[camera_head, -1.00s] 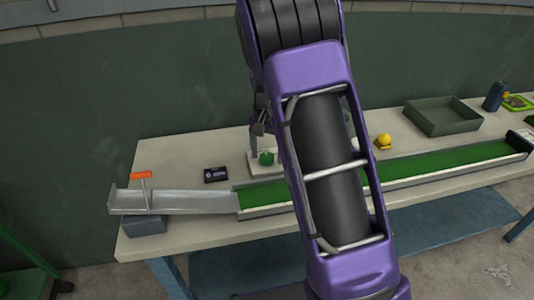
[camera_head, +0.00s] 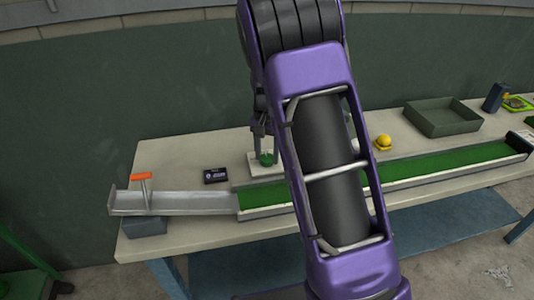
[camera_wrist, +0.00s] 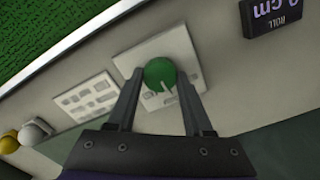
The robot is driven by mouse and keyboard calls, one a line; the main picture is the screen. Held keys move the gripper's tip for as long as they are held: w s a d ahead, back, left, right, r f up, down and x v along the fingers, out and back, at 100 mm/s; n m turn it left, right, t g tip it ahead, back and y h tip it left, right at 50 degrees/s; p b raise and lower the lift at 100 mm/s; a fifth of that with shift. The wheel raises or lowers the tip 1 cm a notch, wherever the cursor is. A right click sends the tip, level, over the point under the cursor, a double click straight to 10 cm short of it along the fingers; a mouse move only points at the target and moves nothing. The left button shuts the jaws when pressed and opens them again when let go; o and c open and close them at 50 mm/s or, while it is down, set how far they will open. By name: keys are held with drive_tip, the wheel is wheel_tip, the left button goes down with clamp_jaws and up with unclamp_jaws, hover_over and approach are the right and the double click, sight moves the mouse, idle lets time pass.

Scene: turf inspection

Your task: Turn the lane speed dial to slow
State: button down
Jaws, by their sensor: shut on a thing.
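The lane speed dial is a green round knob (camera_wrist: 160,74) on a pale square plate (camera_wrist: 178,45). In the head view the green knob (camera_head: 266,159) sits on its plate behind the green lane, partly covered by my fingers. My gripper (camera_wrist: 160,78) is over the plate with one finger on each side of the knob, shut on it. A pale pointer line shows on the knob in the wrist view. The plate's markings are too small to read.
The green turf lane (camera_head: 440,165) runs along the table front, with a metal ramp (camera_head: 185,202) and orange-topped gate (camera_head: 141,177) at its left. A black display (camera_head: 215,175) stands left of the dial. A yellow ball (camera_head: 383,142) and grey tray (camera_head: 442,117) lie right.

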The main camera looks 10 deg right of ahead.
sight(267, 157)
drive_tip(key=n, duration=0.4)
drive_tip(key=shift+n, duration=0.4)
drive_tip(key=shift+n+p, duration=0.3)
drive_tip(key=shift+n, duration=1.6)
drive_tip(key=shift+c, duration=1.5)
unclamp_jaws()
wheel_tip(267, 157, up, 18)
drive_tip(key=p, duration=0.2)
drive_tip(key=shift+f, duration=0.25)
